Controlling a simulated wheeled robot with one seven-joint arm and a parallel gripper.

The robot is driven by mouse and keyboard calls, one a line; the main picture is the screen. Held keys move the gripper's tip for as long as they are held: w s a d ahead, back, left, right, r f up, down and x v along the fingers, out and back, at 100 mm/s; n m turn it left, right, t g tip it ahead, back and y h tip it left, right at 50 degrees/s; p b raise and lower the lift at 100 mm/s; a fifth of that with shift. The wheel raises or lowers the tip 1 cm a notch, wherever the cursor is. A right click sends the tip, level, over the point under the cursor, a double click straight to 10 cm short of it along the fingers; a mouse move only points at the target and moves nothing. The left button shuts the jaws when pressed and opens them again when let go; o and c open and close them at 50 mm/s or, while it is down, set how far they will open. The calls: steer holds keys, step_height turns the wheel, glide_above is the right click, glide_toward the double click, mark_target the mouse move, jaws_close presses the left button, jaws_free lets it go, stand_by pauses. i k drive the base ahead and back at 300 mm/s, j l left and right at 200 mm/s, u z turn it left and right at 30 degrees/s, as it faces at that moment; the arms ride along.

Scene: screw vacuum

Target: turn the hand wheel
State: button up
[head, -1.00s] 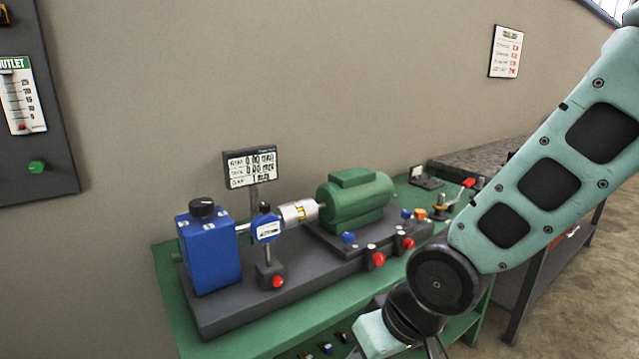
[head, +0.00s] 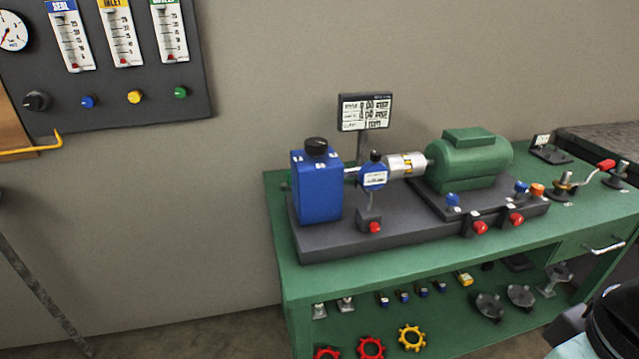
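No mounted hand wheel can be made out for certain. On the lower shelf of the green bench are small wheel-shaped rings with notched rims: a yellow one (head: 411,337), a red one (head: 371,348) and another red one (head: 327,353) cut by the bottom edge. A black knob (head: 316,146) tops the blue block (head: 317,186) on the bench. Round black knob (head: 36,101) sits on the wall panel at the left. Only a teal and black part of my arm shows in the lower right corner. My gripper is out of view.
The green bench (head: 400,262) carries a dark base with a green motor (head: 468,160), red knobs and a small display (head: 365,111). A crank with a red handle (head: 606,165) stands at its right end. The wall panel (head: 120,105) holds gauges. Floor left of the bench looks clear.

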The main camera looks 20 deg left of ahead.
mark_target(314, 146)
steer(key=i+j+u, duration=0.2)
steer(key=j, duration=0.2)
steer(key=i+j+u, duration=0.15)
steer(key=j, duration=0.25)
steer(key=i+j+u, duration=0.2)
steer(key=j, duration=0.15)
